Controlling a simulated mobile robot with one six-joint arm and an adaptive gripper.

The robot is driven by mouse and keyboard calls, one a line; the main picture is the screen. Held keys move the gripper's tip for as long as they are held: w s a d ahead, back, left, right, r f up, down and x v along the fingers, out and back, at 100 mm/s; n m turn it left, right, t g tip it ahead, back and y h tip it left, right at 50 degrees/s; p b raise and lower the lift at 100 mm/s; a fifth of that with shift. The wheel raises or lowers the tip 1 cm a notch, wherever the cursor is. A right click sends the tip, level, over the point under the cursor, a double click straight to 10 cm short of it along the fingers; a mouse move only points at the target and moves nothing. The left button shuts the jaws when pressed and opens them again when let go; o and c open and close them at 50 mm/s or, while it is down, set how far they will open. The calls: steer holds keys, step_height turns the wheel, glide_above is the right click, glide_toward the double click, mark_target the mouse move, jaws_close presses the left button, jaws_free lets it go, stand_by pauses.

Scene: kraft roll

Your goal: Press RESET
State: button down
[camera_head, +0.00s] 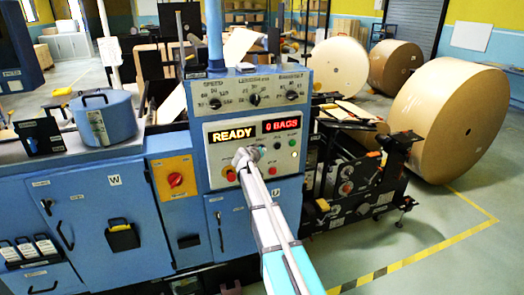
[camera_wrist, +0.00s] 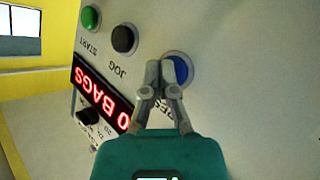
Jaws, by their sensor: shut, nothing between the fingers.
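The blue RESET button (camera_wrist: 180,66) sits in a pale ring on the grey panel in the wrist view. Its label is partly hidden, with only the first letters showing. My gripper (camera_wrist: 165,66) is shut and empty, its fingertips overlapping the left part of the button; I cannot tell whether they touch it. In the head view my gripper (camera_head: 243,157) is at the lower part of the blue machine's control panel (camera_head: 215,147), and the RESET button cannot be made out clearly there.
The black JOG button (camera_wrist: 124,39) and green START button (camera_wrist: 90,18) are close by. The READY display (camera_head: 233,134) and the 0 BAGS display (camera_head: 281,125) are lit. A red rotary switch (camera_head: 175,179) is at left; large kraft rolls (camera_head: 450,120) stand right.

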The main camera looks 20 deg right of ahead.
steer(key=shift+s, duration=0.1)
stand_by(0.3)
steer(key=shift+s, duration=0.75)
steer(key=shift+s, duration=0.1)
steer(key=shift+s, duration=2.4)
steer(key=s+a+f+n+g+y, duration=0.1)
steer(key=s+a+f+g+y, duration=0.2)
steer(key=s+a, duration=0.3)
steer(key=s+a+f+n+g+y, duration=0.1)
steer(key=s+a+f+g+y, duration=0.2)
steer(key=s, duration=1.4)
steer(key=s+a+f+n+g+y, duration=0.1)
steer(key=s+a+f+g+y, duration=0.3)
steer(key=s+a+f, duration=0.3)
steer(key=s+a, duration=0.2)
steer(key=s, duration=0.3)
steer(key=shift+g, duration=0.3)
